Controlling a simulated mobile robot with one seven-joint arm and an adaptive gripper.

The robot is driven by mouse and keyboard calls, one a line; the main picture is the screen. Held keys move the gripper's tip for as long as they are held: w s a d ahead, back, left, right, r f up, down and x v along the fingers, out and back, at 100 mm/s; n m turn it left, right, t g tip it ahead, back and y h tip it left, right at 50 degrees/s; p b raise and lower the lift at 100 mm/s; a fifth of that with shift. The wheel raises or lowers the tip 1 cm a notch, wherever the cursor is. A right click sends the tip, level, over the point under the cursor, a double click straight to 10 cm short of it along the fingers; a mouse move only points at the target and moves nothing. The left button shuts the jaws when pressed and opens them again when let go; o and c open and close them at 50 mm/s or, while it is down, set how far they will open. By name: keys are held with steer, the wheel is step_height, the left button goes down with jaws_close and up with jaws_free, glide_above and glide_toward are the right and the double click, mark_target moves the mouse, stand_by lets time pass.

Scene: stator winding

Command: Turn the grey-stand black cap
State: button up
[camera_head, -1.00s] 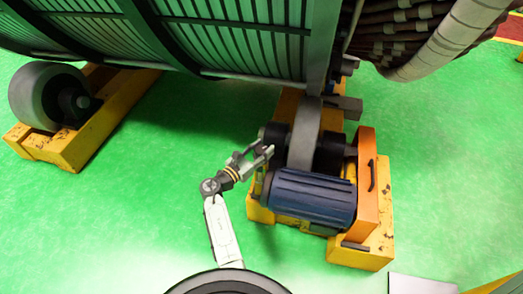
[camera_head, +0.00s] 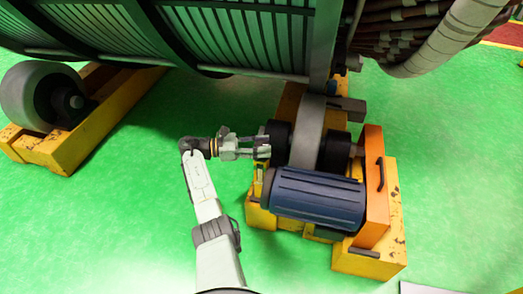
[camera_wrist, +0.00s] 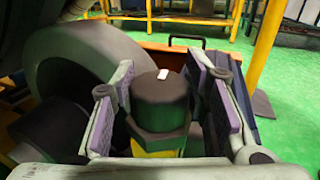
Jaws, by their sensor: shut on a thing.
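The black cap (camera_wrist: 160,98) is upright in the middle of the wrist view, with a short white mark on its top. It has a wider dark collar below and yellow under that. My gripper (camera_wrist: 163,84) has its purple-padded fingers on both sides of the cap and is shut on it. In the head view my gripper (camera_head: 264,147) lies level, its fingers pointing right at the left side of the roller stand. I cannot pick the cap out there. No separate grey stand is clear.
The grey roller (camera_head: 307,135) and blue motor (camera_head: 317,198) are close by on the yellow-orange base (camera_head: 368,260). The large green stator (camera_head: 240,30) hangs above. Another wheel (camera_head: 40,97) stands at left. Green floor is clear around my arm.

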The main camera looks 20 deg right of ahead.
steer(key=shift+g, duration=0.3)
steer(key=o, duration=1.2)
steer(key=shift+c, duration=0.2)
steer(key=v, duration=0.7)
steer(key=shift+a, duration=0.2)
